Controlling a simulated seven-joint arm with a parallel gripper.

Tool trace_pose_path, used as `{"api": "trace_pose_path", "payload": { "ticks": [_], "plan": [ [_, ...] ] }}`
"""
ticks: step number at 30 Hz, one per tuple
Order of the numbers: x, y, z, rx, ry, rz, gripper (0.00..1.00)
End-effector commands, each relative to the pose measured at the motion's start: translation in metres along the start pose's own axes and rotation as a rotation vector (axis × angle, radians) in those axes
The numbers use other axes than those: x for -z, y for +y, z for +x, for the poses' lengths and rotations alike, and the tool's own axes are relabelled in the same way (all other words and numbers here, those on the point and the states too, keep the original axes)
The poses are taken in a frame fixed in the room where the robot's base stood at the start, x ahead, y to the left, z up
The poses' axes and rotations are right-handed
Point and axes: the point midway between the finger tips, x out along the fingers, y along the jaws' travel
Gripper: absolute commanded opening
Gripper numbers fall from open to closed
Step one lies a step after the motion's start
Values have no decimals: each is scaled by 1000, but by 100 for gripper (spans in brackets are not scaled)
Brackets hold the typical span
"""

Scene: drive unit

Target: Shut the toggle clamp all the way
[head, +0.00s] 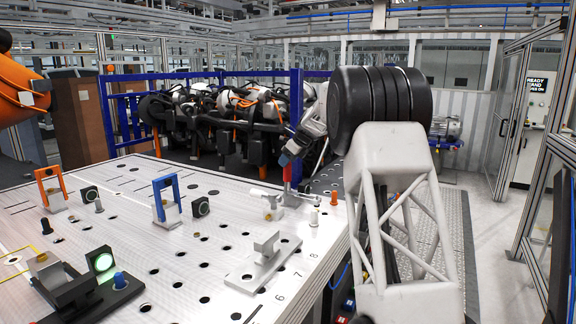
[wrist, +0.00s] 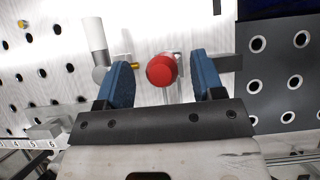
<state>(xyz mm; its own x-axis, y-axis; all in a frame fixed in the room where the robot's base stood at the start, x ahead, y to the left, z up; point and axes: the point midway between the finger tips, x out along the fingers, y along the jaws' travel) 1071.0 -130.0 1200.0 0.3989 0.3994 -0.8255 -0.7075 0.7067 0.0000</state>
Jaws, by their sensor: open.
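The toggle clamp (head: 272,203) stands near the right edge of the perforated table in the head view. It has a pale body and arm, and its red handle (head: 287,173) stands up close to upright. My gripper (head: 288,159) is above the handle. In the wrist view the round red handle end (wrist: 161,70) lies between my open blue fingers (wrist: 163,78), with a visible gap on both sides. The fingers partly cover the clamp's base there. The exact height of the fingertips against the handle is hard to tell.
A grey metal block (head: 265,262) stands in front of the clamp. A white peg (head: 314,217) and an orange peg (head: 333,198) are to its right. A blue arch (head: 167,197) and an orange arch (head: 51,187) stand further left.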

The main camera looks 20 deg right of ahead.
Motion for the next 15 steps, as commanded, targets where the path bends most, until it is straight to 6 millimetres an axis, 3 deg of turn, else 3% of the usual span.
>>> {"api": "trace_pose_path", "payload": {
  "ticks": [15],
  "plan": [
    [-21, 0, -30, 0, 0, -1, 62]
  ]
}}
